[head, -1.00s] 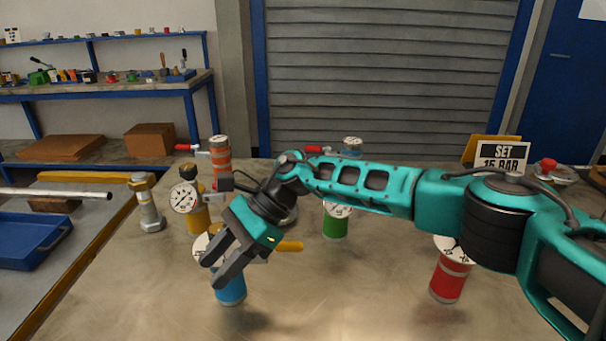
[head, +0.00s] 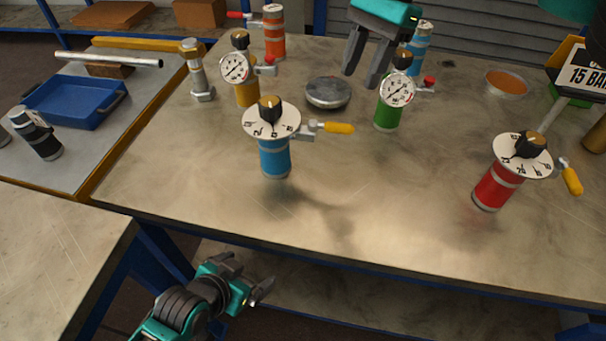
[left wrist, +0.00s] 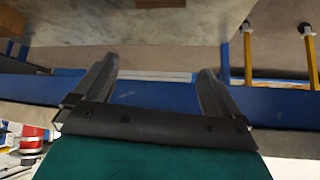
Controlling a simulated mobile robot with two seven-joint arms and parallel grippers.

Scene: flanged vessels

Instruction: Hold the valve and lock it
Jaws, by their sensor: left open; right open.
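A blue vessel (head: 274,158) stands upright on the metal table, with a numbered white dial, a black knob and a yellow-handled valve (head: 337,127). A red vessel (head: 497,187) at the right has a similar dial and yellow handle (head: 571,181). A yellow vessel (head: 247,94) and a green vessel (head: 387,116) carry gauges and red-handled valves. My right gripper (head: 362,78) is open and empty, fingers down, above the table's back half by the green vessel. My left gripper (head: 257,283) is open and empty, low before the table's front edge; its spread fingers show in the left wrist view (left wrist: 153,75).
An orange vessel (head: 274,38) and another blue vessel (head: 420,48) stand at the back. A round metal disc (head: 328,93), a large bolt (head: 198,75) and a 15 BAR sign (head: 590,75) are around. The table's front middle is clear. A blue tray (head: 75,102) lies left.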

